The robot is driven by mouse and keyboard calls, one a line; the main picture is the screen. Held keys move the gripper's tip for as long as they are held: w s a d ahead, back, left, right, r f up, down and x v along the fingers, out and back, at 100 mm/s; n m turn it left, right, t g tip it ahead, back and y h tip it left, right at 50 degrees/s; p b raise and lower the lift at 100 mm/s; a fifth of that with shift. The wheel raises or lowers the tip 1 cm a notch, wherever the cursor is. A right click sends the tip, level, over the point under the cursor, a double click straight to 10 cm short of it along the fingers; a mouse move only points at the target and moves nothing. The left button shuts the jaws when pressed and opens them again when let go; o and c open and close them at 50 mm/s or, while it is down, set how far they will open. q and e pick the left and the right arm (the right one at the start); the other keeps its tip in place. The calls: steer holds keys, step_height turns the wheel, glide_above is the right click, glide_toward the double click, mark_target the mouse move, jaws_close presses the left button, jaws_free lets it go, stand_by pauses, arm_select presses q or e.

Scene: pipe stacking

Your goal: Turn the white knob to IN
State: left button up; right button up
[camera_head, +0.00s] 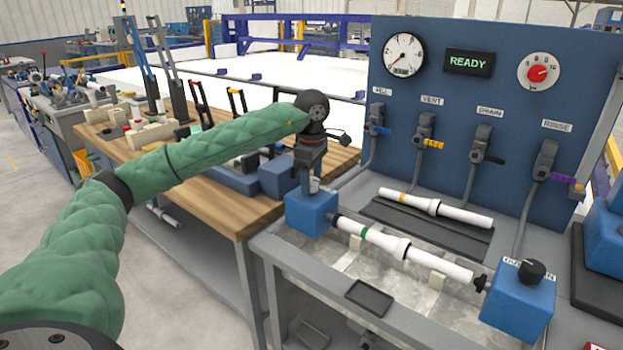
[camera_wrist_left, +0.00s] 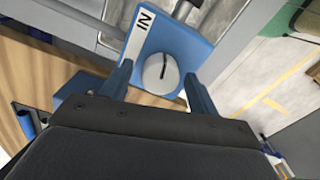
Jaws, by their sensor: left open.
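The white knob (camera_wrist_left: 160,75) sits on a blue block (camera_wrist_left: 176,47) with a white IN label (camera_wrist_left: 140,32) beside it in the left wrist view. A short dark line marks the knob's face. In the head view the knob (camera_head: 314,185) is mostly hidden below my left gripper (camera_head: 311,180), on top of the blue block (camera_head: 312,213). My left gripper is open over the block. In the wrist view its two fingers (camera_wrist_left: 159,88) stand on either side of the knob, with visible gaps. My right gripper is not in view.
A white pipe with a green band (camera_head: 385,241) runs from this block to another blue block (camera_head: 518,302) with a black knob (camera_head: 531,271). A second pipe (camera_head: 435,207) lies on a dark mat. Behind stands a blue panel with levers, a gauge and a READY display (camera_head: 468,63).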

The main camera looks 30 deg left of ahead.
mark_target(312, 180)
arm_select(q)
steer(key=shift+r, duration=3.85)
